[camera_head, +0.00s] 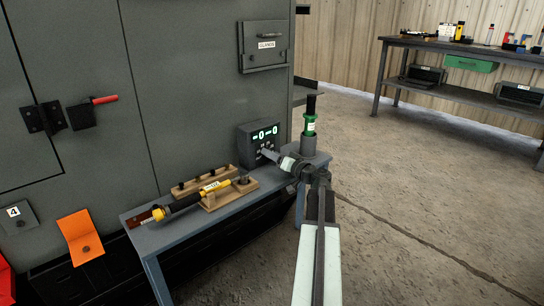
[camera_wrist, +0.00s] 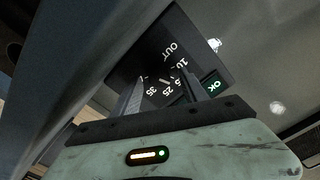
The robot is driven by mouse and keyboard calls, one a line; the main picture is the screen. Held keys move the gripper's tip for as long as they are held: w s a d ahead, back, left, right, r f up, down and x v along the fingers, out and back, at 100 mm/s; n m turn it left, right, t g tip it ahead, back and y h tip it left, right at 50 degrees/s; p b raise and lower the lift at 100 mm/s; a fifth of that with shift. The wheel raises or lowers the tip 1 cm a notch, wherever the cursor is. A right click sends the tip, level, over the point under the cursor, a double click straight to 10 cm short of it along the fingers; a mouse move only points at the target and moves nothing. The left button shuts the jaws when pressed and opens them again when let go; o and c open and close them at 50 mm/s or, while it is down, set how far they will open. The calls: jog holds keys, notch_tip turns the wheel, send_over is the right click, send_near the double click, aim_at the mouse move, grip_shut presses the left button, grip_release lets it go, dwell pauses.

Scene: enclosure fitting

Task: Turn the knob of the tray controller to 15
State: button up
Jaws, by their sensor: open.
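The tray controller (camera_head: 259,145) is a dark box with a lit green display, standing on the narrow grey bench against the cabinet. My gripper (camera_head: 268,155) is at the controller's front. In the wrist view its open fingers (camera_wrist: 162,95) stand on either side of the dial area; contact with the knob cannot be told.
A yellow-and-black tool (camera_head: 190,200) lies on wooden holders on the bench, left of my arm. A green-and-black tool (camera_head: 310,120) stands upright in a grey holder right of the controller. A workbench (camera_head: 455,45) stands far right; the floor between is clear.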

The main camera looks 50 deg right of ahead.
jog(key=s, duration=0.7)
jog(key=shift+s+a, duration=0.3)
jog(key=shift+s, duration=0.05)
jog(key=shift+s, duration=0.1)
